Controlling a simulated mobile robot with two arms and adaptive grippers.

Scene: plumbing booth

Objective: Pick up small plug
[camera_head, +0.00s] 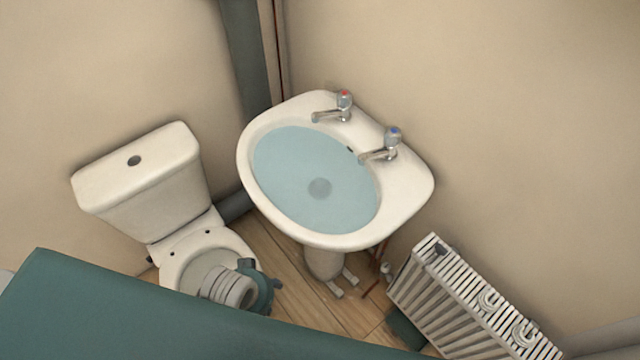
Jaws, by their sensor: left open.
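No other plug can be made out. What appears to be my left gripper (262,275) is low in the picture, in front of the toilet bowl, with dark fingers apart and nothing seen between them. It is apart from the basin, below and left of it in the picture. My right gripper is not in view.
A toilet (140,180) stands left of the basin. A white radiator (450,310) is at lower right. A teal slab (110,310) covers the lower left. Some wooden floor (285,270) is clear.

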